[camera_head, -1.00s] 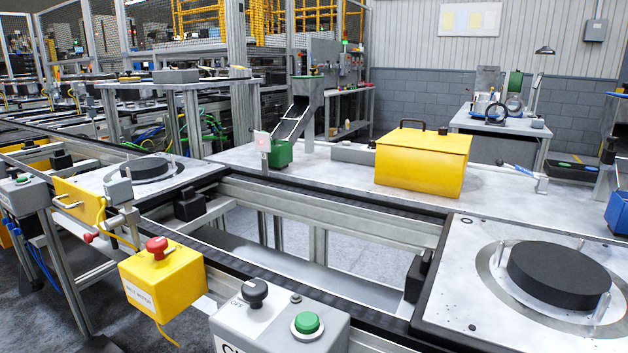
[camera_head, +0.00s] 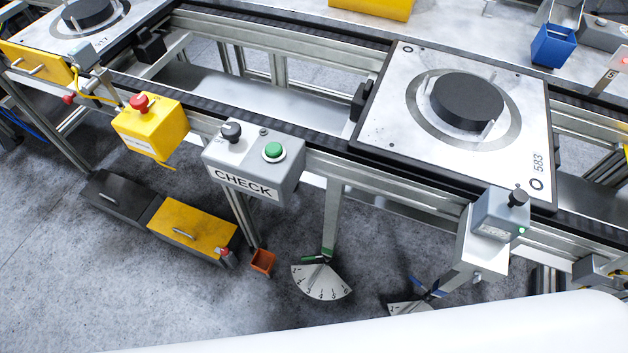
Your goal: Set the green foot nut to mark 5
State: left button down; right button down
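The green foot nut (camera_head: 314,259) sits at the foot of a conveyor leg (camera_head: 333,215), low near the floor. A white fan-shaped scale (camera_head: 322,281) with small black numbers along its curved edge spreads below it. The nut's green part points to the left. The numbers are too small to read surely, and I cannot tell which mark the nut is set to. Neither of my grippers is in view; only a smooth white surface, likely part of my own body, crosses the bottom right.
A second scale (camera_head: 410,307) with a blue part (camera_head: 428,289) stands to the right, partly covered. The CHECK box (camera_head: 254,167) and a grey switch box (camera_head: 500,214) overhang the floor. Floor lower left is clear.

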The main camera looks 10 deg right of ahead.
aim_at(317, 276)
jog(key=k+l, duration=0.15)
jog(key=k, duration=0.4)
jog(key=k+l, duration=0.2)
jog(key=k, duration=0.3)
